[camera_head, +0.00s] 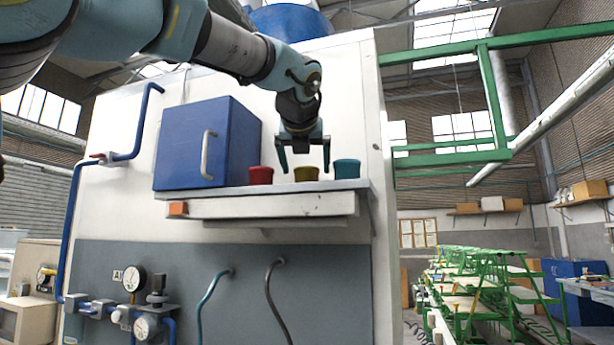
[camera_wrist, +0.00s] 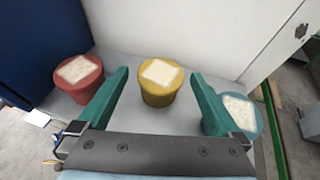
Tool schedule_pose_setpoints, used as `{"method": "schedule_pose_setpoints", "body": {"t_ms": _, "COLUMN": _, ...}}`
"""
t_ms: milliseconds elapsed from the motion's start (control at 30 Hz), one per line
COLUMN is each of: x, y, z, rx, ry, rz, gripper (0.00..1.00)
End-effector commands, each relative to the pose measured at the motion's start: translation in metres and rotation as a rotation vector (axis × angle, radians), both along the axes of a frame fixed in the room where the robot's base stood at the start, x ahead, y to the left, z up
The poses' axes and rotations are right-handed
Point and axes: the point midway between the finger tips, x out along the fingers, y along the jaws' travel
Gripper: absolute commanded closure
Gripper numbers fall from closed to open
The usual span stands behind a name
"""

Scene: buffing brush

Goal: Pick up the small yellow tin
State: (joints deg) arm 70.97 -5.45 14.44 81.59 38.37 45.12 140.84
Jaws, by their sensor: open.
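The small yellow tin (camera_head: 306,174) stands upright on a white shelf (camera_head: 270,205), between a red tin and a teal tin. In the wrist view the yellow tin (camera_wrist: 158,92) has a pale square on its lid and lies ahead, centred between the fingers. My gripper (camera_head: 304,160) is open and empty, pointing down over the tins. In the wrist view its teal fingers (camera_wrist: 158,90) are spread either side of the yellow tin's line. I cannot tell whether the fingertips reach the tin's depth.
The red tin (camera_head: 261,175) stands to the left and the teal tin (camera_head: 346,168) to the right, close to the right finger in the wrist view. A blue cabinet (camera_head: 207,143) is left of the tins. A white wall panel (camera_head: 345,110) rises behind the shelf.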

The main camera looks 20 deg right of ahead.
Motion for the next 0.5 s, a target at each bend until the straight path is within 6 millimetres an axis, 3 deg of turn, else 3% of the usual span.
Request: {"method": "schedule_pose_setpoints", "body": {"t_ms": 500, "x": 0.043, "y": -0.025, "z": -0.024, "rx": 0.0, "ry": 0.001, "rz": 0.0, "gripper": 0.0}}
